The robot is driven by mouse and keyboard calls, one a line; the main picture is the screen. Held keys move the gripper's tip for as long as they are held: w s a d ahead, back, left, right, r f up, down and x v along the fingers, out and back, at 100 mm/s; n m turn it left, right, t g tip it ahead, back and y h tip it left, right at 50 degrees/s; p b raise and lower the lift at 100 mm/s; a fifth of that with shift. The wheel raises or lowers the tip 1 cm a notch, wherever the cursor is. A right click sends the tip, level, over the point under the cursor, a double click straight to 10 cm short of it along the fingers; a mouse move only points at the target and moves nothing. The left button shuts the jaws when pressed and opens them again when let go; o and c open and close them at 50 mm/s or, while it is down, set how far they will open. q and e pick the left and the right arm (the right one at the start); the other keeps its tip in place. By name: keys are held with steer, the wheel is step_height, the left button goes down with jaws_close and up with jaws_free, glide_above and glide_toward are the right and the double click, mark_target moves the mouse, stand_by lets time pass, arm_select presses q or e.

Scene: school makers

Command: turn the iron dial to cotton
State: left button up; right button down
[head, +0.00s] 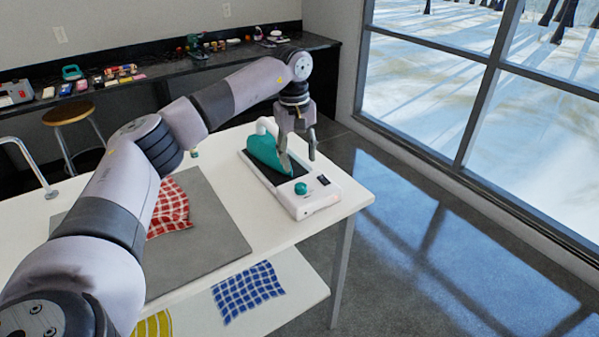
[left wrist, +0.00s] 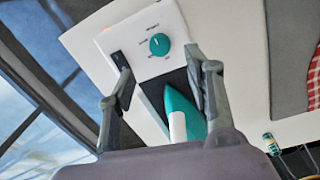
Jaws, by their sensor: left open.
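The iron station (head: 318,203) is a white base with a dark plate on the table's right end. A teal iron (head: 262,150) rests on it; the iron also shows in the left wrist view (left wrist: 184,112). The round teal dial (head: 301,188) is on the front end of the base; in the left wrist view the dial (left wrist: 159,44) has small marks around it, too small to read. My left gripper (head: 298,160) is open and empty above the iron, pointing down, a little behind the dial. In the left wrist view its fingers (left wrist: 160,78) are spread apart, with the dial beyond them.
A small dark panel (head: 323,180) is beside the dial. A grey mat (head: 215,215) with a red checked cloth (head: 170,208) lies left on the white table. A blue checked cloth (head: 247,292) is on the lower shelf. A window is at the right.

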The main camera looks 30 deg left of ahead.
arm_select(q)
steer(key=shift+s+r, duration=0.1)
steer(key=shift+r, duration=1.6)
